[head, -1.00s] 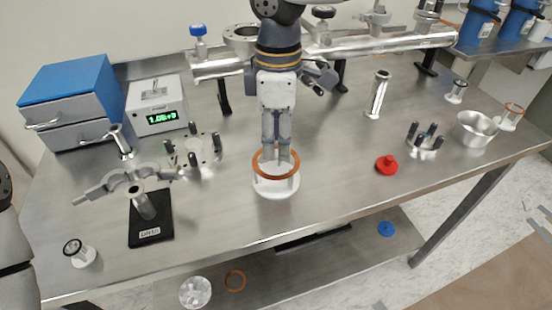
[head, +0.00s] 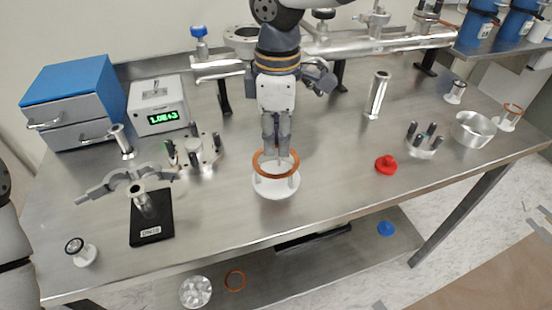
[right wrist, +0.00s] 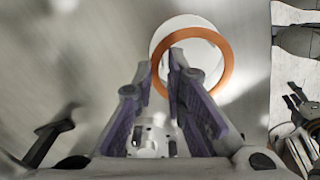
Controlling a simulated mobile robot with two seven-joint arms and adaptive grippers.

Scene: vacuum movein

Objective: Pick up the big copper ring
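The big copper ring (head: 256,171) rests on a round white stand (head: 276,187) at the middle of the bench. It also shows in the right wrist view (right wrist: 226,75), with white surface inside it. My right gripper (head: 276,153) points down at the ring's far side, its fingertips at rim height. In the right wrist view, my right gripper's fingers (right wrist: 160,66) are apart, with a narrow gap between the tips. The ring's near-left rim lies in line with that gap; firm contact does not show. My left gripper is not in view.
A black-based stand with a silver clamp (head: 128,178) and a pronged flange (head: 208,155) stand left of the ring. A red knob (head: 386,165) lies to the right. A steel tube (head: 420,42) runs along the back. The bench front right of the ring is clear.

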